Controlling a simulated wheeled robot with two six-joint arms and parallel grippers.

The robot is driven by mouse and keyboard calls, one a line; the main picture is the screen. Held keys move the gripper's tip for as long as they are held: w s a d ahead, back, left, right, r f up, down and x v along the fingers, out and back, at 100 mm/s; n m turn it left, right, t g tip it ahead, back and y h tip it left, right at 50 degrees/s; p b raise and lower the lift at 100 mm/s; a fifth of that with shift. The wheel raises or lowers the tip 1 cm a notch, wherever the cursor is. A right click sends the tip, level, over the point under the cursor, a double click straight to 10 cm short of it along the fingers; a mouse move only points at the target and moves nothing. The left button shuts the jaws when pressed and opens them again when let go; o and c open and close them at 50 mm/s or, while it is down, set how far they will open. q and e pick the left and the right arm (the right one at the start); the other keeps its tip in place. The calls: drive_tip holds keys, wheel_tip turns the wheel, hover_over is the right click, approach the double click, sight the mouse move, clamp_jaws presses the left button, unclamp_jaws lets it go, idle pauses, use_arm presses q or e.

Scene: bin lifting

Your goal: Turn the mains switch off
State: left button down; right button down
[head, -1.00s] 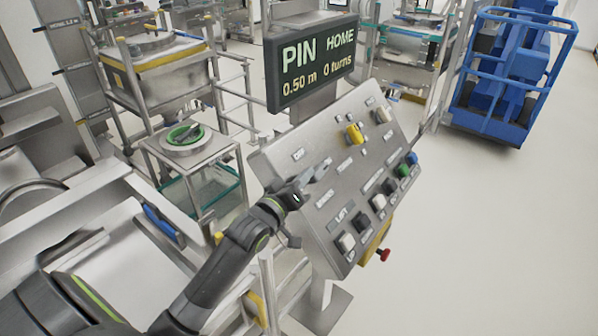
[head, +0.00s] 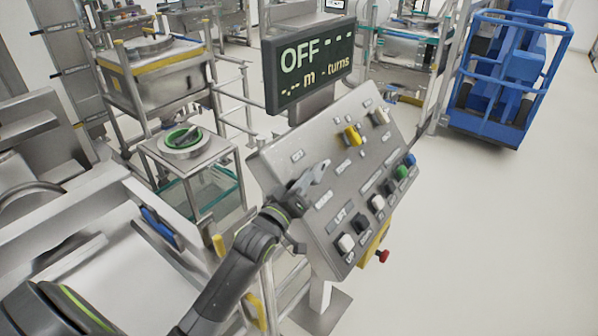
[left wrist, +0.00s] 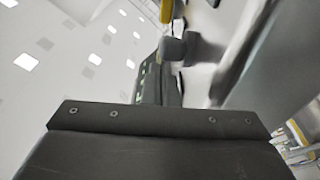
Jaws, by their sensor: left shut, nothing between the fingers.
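The sloped grey control panel (head: 345,165) stands in the middle of the head view. The display (head: 310,65) above it reads "OFF" with dashes for metres and turns. My left gripper (head: 322,172) is shut and empty at the panel's upper left part, between a small upper label and a lower label. The mains switch cannot be made out; the gripper seems to cover that spot. Whether the fingers touch the panel cannot be told. In the left wrist view a dark gripper body (left wrist: 155,150) fills the bottom, with a grey knob (left wrist: 172,48) beyond it. My right gripper is not in view.
The panel also bears a yellow knob (head: 352,136), a green button (head: 400,173) and a red knob (head: 383,256) low at its side. A blue cage cart (head: 490,123) stands at the back right. The floor right of the panel is clear.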

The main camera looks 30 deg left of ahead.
use_arm(q)
drive_tip(key=shift+d+f, duration=0.1)
drive_tip(key=shift+s+d+f, duration=0.1)
drive_tip(key=shift+d+f, duration=0.25)
drive_tip(key=shift+f, duration=0.1)
drive_tip(key=shift+w+d+f, duration=0.2)
drive_tip(key=shift+d+f, duration=0.45)
drive_tip(key=shift+f, duration=0.15)
drive_tip(key=shift+r+p, duration=0.1)
drive_tip(key=shift+p, duration=0.2)
